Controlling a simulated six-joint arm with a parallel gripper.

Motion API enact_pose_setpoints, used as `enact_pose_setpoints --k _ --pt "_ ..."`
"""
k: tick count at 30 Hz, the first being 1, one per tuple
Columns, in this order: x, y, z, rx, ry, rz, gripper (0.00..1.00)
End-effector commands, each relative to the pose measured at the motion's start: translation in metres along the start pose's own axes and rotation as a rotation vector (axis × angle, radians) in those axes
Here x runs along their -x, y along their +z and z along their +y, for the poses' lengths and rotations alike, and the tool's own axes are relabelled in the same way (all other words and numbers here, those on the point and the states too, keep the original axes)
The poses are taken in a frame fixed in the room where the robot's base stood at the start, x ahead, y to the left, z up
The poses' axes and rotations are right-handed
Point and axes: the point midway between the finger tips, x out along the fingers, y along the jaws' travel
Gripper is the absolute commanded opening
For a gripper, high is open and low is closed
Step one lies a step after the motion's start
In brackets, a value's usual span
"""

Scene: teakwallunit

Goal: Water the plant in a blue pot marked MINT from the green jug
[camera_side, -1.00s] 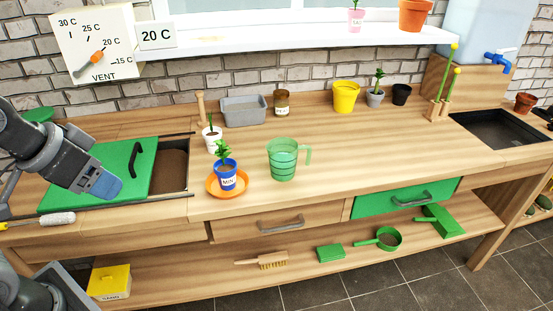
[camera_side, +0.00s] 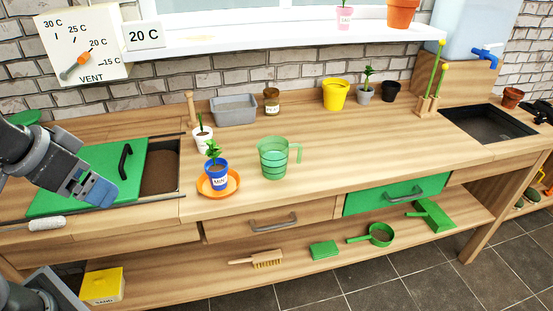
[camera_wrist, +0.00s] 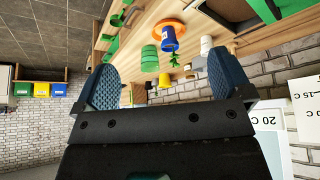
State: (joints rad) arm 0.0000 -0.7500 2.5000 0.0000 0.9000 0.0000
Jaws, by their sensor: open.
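The blue pot (camera_side: 217,175) marked MINT holds a small green plant and stands upright on an orange saucer (camera_side: 205,190) near the bench's front edge. The translucent green jug (camera_side: 274,162) stands upright just right of it, its handle to the right. My gripper (camera_side: 94,192) is at the left, over the green sliding lid, well left of both and touching neither. In the wrist view my gripper (camera_wrist: 170,85) is open with nothing between its blue fingers. Beyond them the blue pot (camera_wrist: 168,40) and the green jug (camera_wrist: 149,59) show at a distance.
A white pot (camera_side: 202,140) stands behind the blue pot. A grey tray (camera_side: 234,111), a brown jar (camera_side: 271,102) and a yellow pot (camera_side: 336,95) line the back. The green lid (camera_side: 75,190) half covers a soil bin.

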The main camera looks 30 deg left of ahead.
Motion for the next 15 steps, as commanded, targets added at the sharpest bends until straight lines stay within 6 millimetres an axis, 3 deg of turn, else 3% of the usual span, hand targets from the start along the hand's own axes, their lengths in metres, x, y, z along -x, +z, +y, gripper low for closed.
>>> enact_pose_setpoints --k 9,15 --pt "-0.001 -0.003 0.000 -0.032 -0.010 -0.015 1.00" --pt "-0.015 -0.027 -0.003 -0.305 -0.096 -0.145 1.00"
